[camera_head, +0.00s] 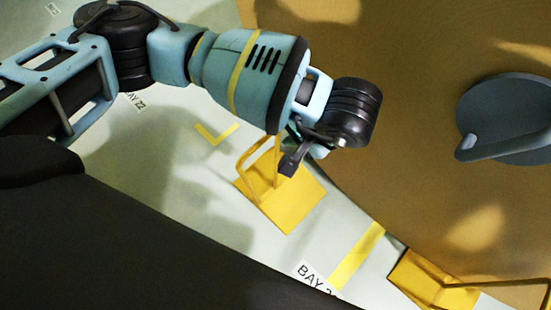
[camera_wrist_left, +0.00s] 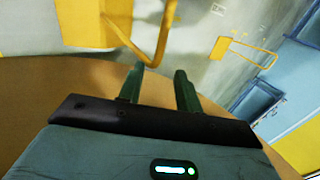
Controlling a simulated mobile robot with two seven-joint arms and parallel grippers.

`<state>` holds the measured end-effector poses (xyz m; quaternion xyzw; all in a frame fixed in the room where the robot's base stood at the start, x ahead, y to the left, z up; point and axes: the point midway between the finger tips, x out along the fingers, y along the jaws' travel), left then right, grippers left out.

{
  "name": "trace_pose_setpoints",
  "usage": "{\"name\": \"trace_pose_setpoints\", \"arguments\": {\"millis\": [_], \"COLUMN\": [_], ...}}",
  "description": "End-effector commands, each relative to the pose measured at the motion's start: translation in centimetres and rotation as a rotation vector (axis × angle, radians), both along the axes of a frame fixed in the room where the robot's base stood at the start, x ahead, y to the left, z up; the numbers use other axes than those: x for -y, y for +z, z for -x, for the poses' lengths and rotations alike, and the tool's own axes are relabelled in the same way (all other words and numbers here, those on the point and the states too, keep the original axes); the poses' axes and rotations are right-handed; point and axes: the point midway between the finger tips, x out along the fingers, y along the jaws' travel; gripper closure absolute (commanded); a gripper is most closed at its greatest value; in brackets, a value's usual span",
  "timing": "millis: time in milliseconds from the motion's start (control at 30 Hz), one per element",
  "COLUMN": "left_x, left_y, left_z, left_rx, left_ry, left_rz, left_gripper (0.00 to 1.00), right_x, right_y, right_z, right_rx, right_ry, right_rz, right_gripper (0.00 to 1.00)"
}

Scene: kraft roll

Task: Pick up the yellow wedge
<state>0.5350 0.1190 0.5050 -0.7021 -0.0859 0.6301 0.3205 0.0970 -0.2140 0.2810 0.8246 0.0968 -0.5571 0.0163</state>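A yellow wedge (camera_head: 290,205) with a bent-rod handle (camera_head: 243,160) lies on the pale floor against the curved brown roll (camera_head: 420,60) in the head view. My left gripper (camera_head: 291,160) is right over it, near the handle, and hides part of the wedge. In the left wrist view the gripper's two fingers (camera_wrist_left: 160,75) stand apart. A yellow wedge (camera_wrist_left: 90,22) and its rod handle (camera_wrist_left: 150,45) show just beyond the fingertips. I cannot tell whether the rod lies between them. My right gripper is not in view.
A second yellow wedge (camera_head: 430,282) with a handle sits by the roll at lower right. A grey disc (camera_head: 508,115) is on the roll's end. Yellow floor tape (camera_head: 357,256) and a bay label (camera_head: 313,277) mark the floor.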

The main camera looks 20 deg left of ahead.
Motion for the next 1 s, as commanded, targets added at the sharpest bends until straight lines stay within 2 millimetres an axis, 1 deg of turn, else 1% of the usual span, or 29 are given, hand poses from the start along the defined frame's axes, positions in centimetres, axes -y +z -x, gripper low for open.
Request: {"name": "trace_pose_setpoints", "arguments": {"millis": [133,300,500,567,800,900,1000], "left_x": [-0.2,-1.1,-1.4,-1.6,-3.1,-3.5,-3.7], "left_y": [-0.4,-2.0,-2.3,-2.8,-5.8,-6.5,-6.7], "left_z": [0.0,-0.3,-0.5,-0.6,-1.4,-1.5,-1.6], "left_rx": [-0.002,-0.004,-0.002,-0.003,-0.006,-0.004,-0.002], "left_ry": [0.002,0.002,0.002,0.003,0.004,0.003,0.002], "left_rz": [0.002,0.002,0.003,0.003,0.003,0.004,0.003], "left_gripper": [0.65,0.65,0.65,0.65,0.65,0.65,0.65], "right_x": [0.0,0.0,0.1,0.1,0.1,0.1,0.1], "right_y": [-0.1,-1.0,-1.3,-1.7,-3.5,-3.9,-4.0], "right_z": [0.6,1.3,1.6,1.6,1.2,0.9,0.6], "right_rx": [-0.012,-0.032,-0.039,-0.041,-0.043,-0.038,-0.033], "right_ry": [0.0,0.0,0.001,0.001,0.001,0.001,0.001], "right_rz": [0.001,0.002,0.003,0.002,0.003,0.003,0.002], "right_gripper": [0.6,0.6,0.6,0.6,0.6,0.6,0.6]}}
